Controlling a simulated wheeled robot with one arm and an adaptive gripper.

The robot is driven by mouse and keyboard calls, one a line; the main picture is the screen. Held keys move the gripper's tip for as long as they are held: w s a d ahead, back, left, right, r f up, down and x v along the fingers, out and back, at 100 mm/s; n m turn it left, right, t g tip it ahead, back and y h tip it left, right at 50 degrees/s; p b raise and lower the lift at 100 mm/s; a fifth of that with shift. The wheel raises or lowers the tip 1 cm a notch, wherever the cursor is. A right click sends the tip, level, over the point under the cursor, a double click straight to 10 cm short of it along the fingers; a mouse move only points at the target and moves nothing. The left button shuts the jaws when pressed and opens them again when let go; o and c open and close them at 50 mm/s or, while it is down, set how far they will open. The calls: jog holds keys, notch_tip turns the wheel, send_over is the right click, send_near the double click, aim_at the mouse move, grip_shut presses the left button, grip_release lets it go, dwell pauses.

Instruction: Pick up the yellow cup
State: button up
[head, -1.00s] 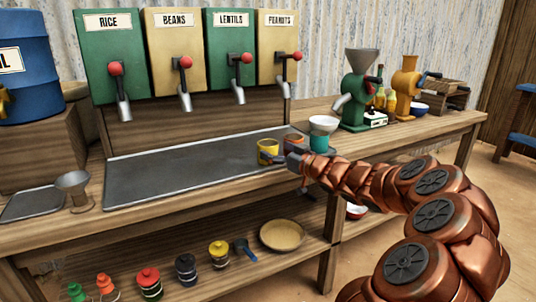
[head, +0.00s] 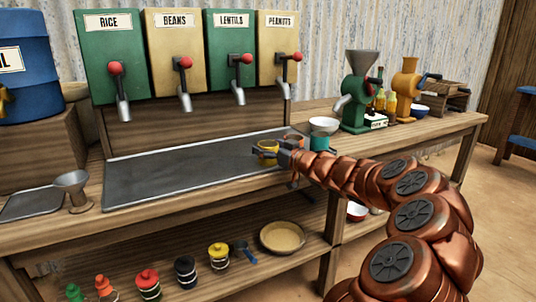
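The yellow cup (head: 267,160) stands upright at the right end of the dark metal tray (head: 180,179) on the counter. My gripper (head: 266,152) reaches in from the right at the height of the cup's upper part. One dark finger crosses the near side of the cup; the other finger is mostly hidden. I cannot tell whether the fingers touch or squeeze the cup.
An orange cup (head: 293,138) and a teal cup (head: 319,142) with a white funnel (head: 324,125) stand close behind my gripper. Several dispensers with red-knobbed levers hang above the tray. A green grinder (head: 354,105) stands farther right.

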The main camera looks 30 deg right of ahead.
aim_at(268, 143)
jog(key=c, duration=1)
notch_tip(268, 143, up, 9)
jog(key=p, duration=0.3)
jog(key=shift+f, duration=0.2)
jog(key=shift+r+p, duration=0.4)
jog(key=shift+r, duration=0.3)
